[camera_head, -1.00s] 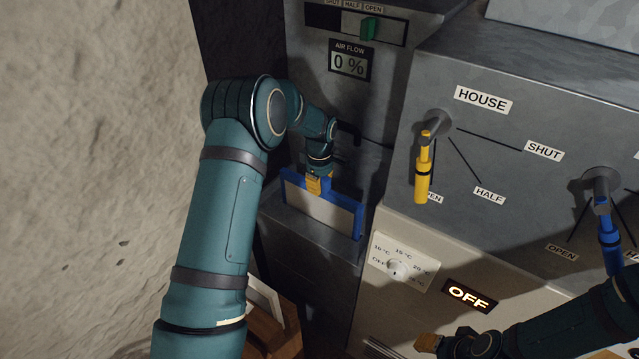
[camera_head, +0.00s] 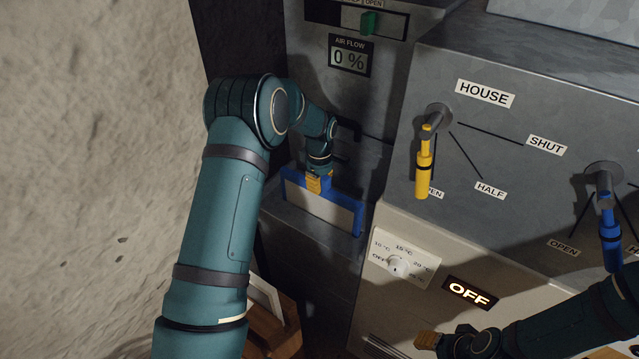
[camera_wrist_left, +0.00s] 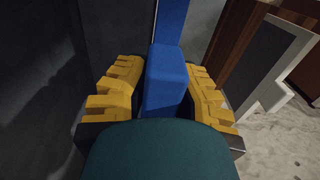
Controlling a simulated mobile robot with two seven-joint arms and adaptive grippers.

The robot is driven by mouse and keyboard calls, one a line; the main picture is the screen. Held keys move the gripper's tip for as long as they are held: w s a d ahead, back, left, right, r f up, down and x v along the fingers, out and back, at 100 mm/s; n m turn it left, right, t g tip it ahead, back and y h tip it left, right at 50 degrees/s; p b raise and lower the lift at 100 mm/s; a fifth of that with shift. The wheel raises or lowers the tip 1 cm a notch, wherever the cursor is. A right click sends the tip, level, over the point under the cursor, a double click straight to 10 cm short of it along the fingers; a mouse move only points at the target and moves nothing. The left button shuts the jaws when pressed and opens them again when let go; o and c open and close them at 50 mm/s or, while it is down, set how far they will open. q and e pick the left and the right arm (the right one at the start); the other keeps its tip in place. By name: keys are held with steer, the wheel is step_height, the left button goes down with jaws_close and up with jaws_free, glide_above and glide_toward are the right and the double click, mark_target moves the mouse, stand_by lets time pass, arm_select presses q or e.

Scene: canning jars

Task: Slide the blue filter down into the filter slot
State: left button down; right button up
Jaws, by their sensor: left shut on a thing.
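The blue filter (camera_head: 358,217), a blue frame around a pale panel, stands roughly upright at the grey housing below the air flow display. My left gripper (camera_head: 318,185) is shut on the tab at its top edge. In the left wrist view, the yellow fingers of my left gripper (camera_wrist_left: 160,95) sit on both sides of the blue tab (camera_wrist_left: 166,75). The filter slot is hidden behind and below the filter, so I cannot tell how deep the filter sits. My right gripper (camera_head: 430,341) is at the bottom right, apart from the filter; its opening is unclear.
A yellow lever (camera_head: 424,170) and a blue lever (camera_head: 609,230) stick out from the grey box at right. A white dial (camera_head: 398,266) and a lit OFF sign (camera_head: 468,292) are below. A white-framed panel (camera_head: 266,298) stands by wood at lower left. A rough wall (camera_head: 90,150) fills the left.

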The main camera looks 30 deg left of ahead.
arm_select(q)
steer(key=shift+f, duration=0.15)
steer(key=b, duration=0.3)
glide_above(319, 211)
steer(key=w, duration=0.1)
steer(key=shift+a+f, duration=0.2)
steer(key=shift+f, duration=2.3)
steer(key=shift+f+b, duration=1.55)
steer(key=shift+f, duration=1.05)
steer(key=shift+f+b, duration=0.5)
steer(key=shift+f, duration=0.3)
steer(key=shift+r, duration=0.2)
